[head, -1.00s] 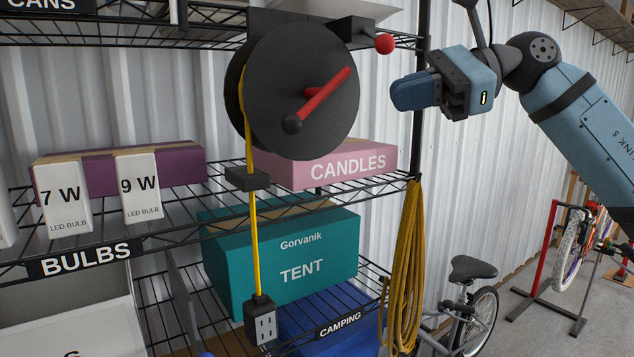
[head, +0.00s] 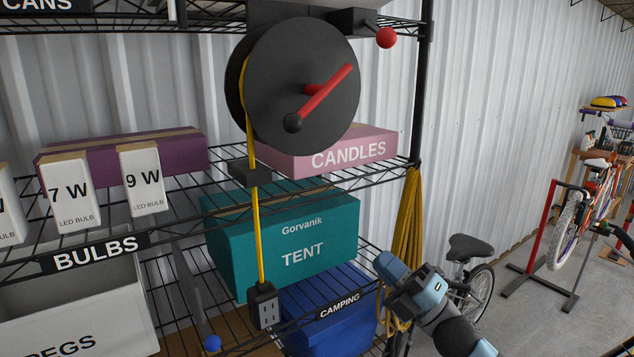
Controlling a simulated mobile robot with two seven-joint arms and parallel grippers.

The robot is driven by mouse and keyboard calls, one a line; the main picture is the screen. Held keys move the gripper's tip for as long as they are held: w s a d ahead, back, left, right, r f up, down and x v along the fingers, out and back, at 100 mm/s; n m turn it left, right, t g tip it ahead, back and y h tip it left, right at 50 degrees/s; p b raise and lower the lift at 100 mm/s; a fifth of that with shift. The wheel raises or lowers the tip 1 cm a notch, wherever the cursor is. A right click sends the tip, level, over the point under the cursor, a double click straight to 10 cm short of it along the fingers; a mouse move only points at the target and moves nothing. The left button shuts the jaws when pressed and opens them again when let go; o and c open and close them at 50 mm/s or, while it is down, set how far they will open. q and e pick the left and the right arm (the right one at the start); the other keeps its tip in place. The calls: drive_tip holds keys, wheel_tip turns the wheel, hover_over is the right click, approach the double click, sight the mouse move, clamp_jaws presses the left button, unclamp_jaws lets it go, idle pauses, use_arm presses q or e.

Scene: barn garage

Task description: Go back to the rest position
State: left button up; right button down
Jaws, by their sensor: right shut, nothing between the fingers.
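My right gripper (head: 387,265) shows low in the head view, right of centre. It is shut and empty, its blue fingers pointing up and left. It appears in front of the lower part of the hanging yellow rope (head: 409,225), beside the blue camping bin (head: 325,310); I cannot tell whether it touches either. My right arm comes in from the bottom edge. My left gripper is not in view.
A wire shelf rack holds a cord reel (head: 300,87) with a hanging outlet box (head: 265,305), a pink candles box (head: 345,155) and a teal tent box (head: 285,240). A bicycle (head: 470,275) stands right of the rack. Open floor lies further right.

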drive_tip(key=s+d+f+m+h+p, duration=0.1)
drive_tip(key=s+d+f+m+h, duration=0.1)
drive_tip(key=s+f+m+h, duration=0.6)
drive_tip(key=s+d+f+m+h+p, duration=0.1)
drive_tip(key=s+d+f+m+h, duration=0.1)
drive_tip(key=f+m, duration=0.75)
drive_tip(key=s+d+f+m+h+p, duration=0.15)
drive_tip(key=s+f+m+h, duration=0.4)
drive_tip(key=f, duration=0.65)
drive_tip(key=s+d+f+m+g+h, duration=0.1)
drive_tip(key=s+d+f+m+g, duration=0.1)
drive_tip(key=s+f, duration=0.6)
drive_tip(key=s+m+g, duration=0.1)
drive_tip(key=s, duration=0.3)
drive_tip(key=shift+s+f+m+g, duration=0.15)
drive_tip(key=shift+f+m+g, duration=0.15)
drive_tip(key=shift+f+m, duration=0.1)
drive_tip(key=c, duration=1.8)
unclamp_jaws()
drive_tip(key=shift+d, duration=0.1)
drive_tip(key=shift+c, duration=0.2)
